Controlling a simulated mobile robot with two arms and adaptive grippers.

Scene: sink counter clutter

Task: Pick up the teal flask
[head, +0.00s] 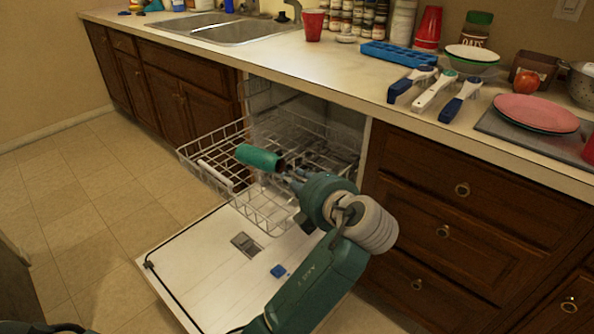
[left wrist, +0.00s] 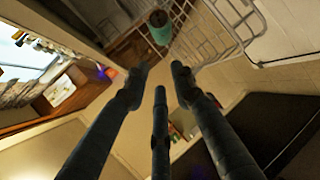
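The teal flask (head: 259,157) lies on its side at the pulled-out wire dishwasher rack, its dark open end facing my left gripper (head: 290,174). Whether it rests on the wires or is tipped between them cannot be told. In the head view the fingertips are close to the flask's open end; contact is not clear. My right gripper is not in view.
The wire rack (head: 216,177) surrounds the flask, above the lowered dishwasher door (head: 195,270). Drawers (head: 462,190) stand close on the right. The counter above holds brushes (head: 435,91), plates (head: 536,112), a red cup (head: 313,25) and a sink (head: 215,28). Open floor (head: 70,200) is at left.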

